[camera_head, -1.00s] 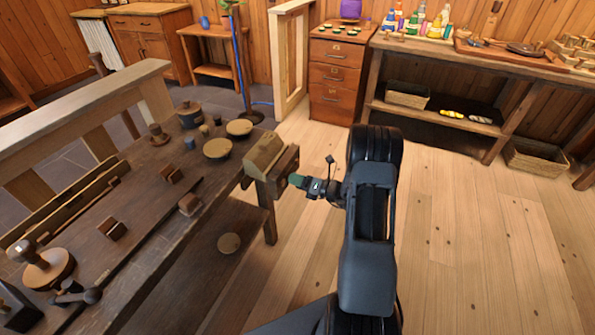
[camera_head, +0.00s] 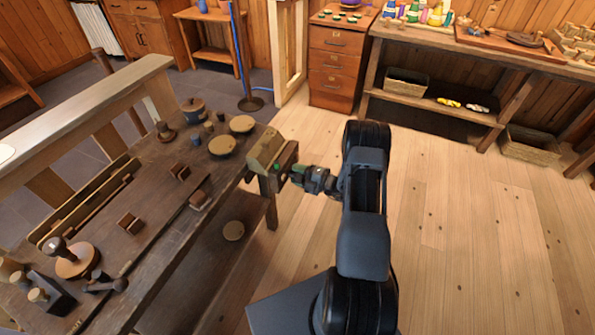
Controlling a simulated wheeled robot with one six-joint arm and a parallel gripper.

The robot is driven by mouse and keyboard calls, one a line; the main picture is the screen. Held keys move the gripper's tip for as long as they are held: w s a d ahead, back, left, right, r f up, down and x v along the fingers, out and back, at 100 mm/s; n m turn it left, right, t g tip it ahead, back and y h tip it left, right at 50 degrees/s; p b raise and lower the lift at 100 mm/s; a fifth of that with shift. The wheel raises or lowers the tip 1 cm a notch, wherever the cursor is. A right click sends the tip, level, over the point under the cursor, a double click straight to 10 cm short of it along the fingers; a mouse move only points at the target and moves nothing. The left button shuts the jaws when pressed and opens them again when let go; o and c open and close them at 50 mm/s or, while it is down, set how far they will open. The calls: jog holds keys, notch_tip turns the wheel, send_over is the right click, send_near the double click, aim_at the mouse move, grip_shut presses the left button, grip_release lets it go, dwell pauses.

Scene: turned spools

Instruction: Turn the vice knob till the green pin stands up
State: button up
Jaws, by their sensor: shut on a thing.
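The wooden vice (camera_head: 264,150) is fixed at the right end of the dark workbench. A small green spot, which looks like the green pin (camera_head: 278,167), shows at its front face; it is too small to tell which way it stands. My gripper (camera_head: 296,175) reaches in from the right, right up against the vice's front face. It is shut on the vice knob, which is mostly hidden behind the jaws.
The workbench (camera_head: 160,215) carries turned lids, wooden blocks and a round-based tool (camera_head: 77,260). A drawer cabinet (camera_head: 335,65) and a long side table (camera_head: 480,58) stand behind. The plank floor to the right is clear.

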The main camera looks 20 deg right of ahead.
jog(key=shift+f+m+p, duration=0.15)
jog(key=shift+m+p, duration=0.5)
jog(key=shift+m, duration=1.65)
jog(key=o, duration=0.6)
jog(key=shift+s+d, duration=0.1)
jog(key=shift+d, duration=0.05)
jog(key=shift+o, duration=0.2)
jog(key=v, duration=1.3)
jog(key=shift+s, duration=0.35)
jog(key=shift+d, duration=0.15)
